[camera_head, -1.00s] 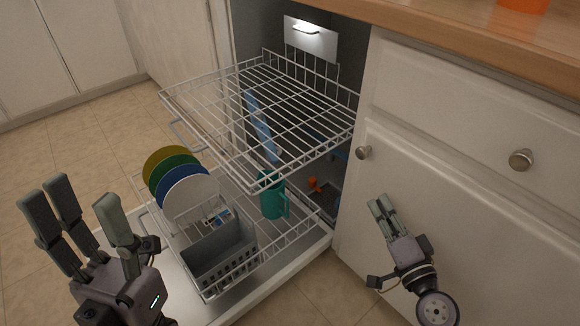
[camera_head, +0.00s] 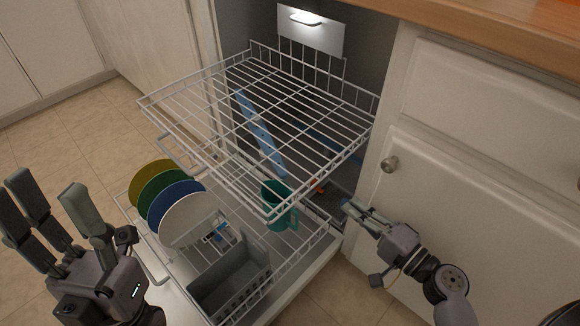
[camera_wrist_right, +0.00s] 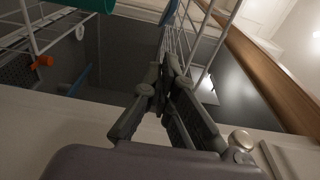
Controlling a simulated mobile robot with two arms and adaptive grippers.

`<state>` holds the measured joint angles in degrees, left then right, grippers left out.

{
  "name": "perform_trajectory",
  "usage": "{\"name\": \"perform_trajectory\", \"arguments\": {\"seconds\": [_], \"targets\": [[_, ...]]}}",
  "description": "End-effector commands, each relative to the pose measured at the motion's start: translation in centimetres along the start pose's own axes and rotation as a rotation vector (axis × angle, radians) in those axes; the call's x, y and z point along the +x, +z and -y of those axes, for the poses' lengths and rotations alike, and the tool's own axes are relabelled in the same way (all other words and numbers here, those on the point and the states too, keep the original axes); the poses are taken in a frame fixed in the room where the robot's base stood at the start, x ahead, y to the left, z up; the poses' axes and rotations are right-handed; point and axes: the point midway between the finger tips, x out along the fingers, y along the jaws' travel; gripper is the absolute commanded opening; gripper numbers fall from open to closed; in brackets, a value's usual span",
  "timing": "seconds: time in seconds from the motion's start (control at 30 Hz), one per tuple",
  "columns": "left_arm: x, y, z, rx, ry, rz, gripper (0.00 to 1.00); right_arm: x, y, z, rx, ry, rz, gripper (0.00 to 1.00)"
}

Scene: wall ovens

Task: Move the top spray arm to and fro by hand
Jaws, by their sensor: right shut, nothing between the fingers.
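The top spray arm (camera_head: 262,135) is a long light-blue bar under the upper wire rack (camera_head: 340,135), seen through its wires in the head view. A blue piece (camera_wrist_right: 169,12) at the top of the right wrist view may be its end. My right gripper (camera_head: 350,208) is shut and empty, at the right front of the dishwasher, apart from the spray arm. It also shows in the right wrist view (camera_wrist_right: 170,62), pointing into the opening. My left gripper (camera_head: 50,205) is at the lower left, fingers up and spread, open and empty.
The upper rack is pulled out. The lower rack (camera_head: 290,285) holds several plates (camera_head: 187,220), a teal mug (camera_head: 279,212) and a grey cutlery basket (camera_head: 235,283). A cabinet door with a knob (camera_head: 389,164) stands beside my right gripper. The wooden counter (camera_head: 500,32) overhangs above.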

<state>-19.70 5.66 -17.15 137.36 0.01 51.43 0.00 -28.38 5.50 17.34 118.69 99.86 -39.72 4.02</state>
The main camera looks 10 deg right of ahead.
Motion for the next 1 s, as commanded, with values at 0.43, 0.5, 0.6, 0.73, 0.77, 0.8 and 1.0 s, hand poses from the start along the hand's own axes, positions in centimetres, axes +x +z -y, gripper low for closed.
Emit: {"name": "perform_trajectory", "arguments": {"seconds": [0.43, 0.5, 0.6, 0.73, 0.77, 0.8, 1.0], "targets": [[0.1, -0.2, 0.0, 0.000, 0.000, -0.004, 0.47, 5.7, 0.0, 0.1, -0.003, -0.003, 0.000, 0.00], [0.0, -0.2, 0.0, 0.000, 0.000, -0.003, 0.47, 7.2, -0.1, 0.1, -0.001, -0.004, -0.001, 0.00], [-0.1, -0.2, 0.0, -0.001, 0.000, -0.002, 0.47, 9.3, 0.0, 0.0, 0.000, -0.003, -0.001, 0.00], [-0.1, -0.1, 0.0, -0.001, 0.000, 0.000, 0.47, 11.2, 1.1, 0.0, 0.003, -0.002, 0.000, 0.00], [-0.1, -0.1, 0.0, -0.001, 0.001, 0.000, 0.47, 11.4, 1.4, 0.0, 0.002, -0.001, -0.001, 0.00], [-0.1, -0.1, 0.0, -0.001, 0.001, -0.001, 0.47, 11.8, 1.7, 0.0, 0.002, -0.001, -0.001, 0.00], [0.2, 0.0, -0.1, 0.000, 0.006, -0.011, 0.47, 12.8, 2.7, -0.1, 0.000, 0.001, -0.002, 0.00]]}}
